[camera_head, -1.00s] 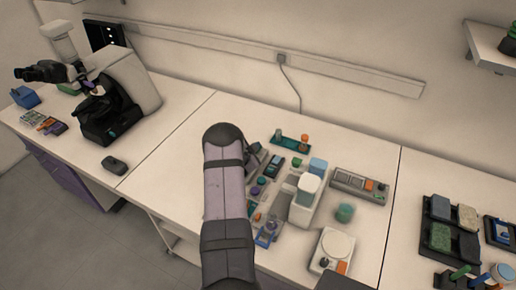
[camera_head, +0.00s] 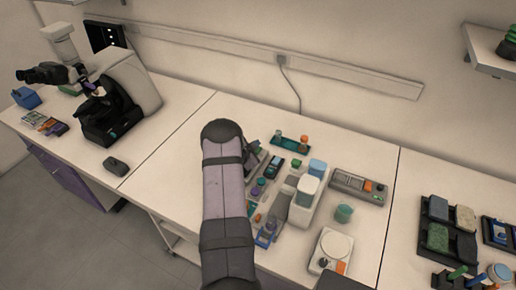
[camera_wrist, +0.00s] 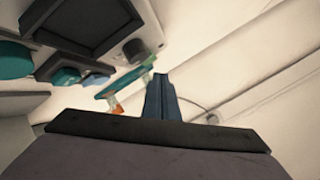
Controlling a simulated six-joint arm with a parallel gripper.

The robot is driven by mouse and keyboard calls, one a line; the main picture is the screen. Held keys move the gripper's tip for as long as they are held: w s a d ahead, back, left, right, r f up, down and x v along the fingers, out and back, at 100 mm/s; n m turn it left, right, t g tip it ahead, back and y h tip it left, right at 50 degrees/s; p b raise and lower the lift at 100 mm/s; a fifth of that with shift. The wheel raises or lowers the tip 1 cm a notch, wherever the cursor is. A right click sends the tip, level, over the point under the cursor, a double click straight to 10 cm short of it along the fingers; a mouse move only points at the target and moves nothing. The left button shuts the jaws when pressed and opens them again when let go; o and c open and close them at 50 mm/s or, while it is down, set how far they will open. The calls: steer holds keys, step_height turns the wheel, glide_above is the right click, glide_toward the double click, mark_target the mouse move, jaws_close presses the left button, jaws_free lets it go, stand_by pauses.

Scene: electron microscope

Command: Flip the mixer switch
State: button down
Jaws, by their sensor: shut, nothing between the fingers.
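I cannot tell for sure which device is the mixer. One candidate is the white device with a round top plate (camera_head: 338,246) at the front right in the head view, with an orange control (camera_head: 341,267) on its front edge. Another is the tall white-topped device (camera_head: 305,197) at the middle of the bench; no switch on it can be made out. My gripper (camera_wrist: 160,97) shows in the wrist view as dark blue fingers, shut and empty. A grey knob (camera_wrist: 133,48) on a dark-framed device lies above the fingers there, apart from them.
A teal rack (camera_head: 290,145) with green and orange pieces stands behind; it also shows in the wrist view (camera_wrist: 125,82). A microscope (camera_head: 118,100) stands at left.

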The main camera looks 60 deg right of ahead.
steer(key=shift+a+r+p, duration=0.3)
steer(key=shift+r+p, duration=0.4)
steer(key=shift+r, duration=0.35)
steer(key=shift+a+r+p, duration=0.25)
steer(key=shift+r+p, duration=0.4)
steer(key=shift+r, duration=0.4)
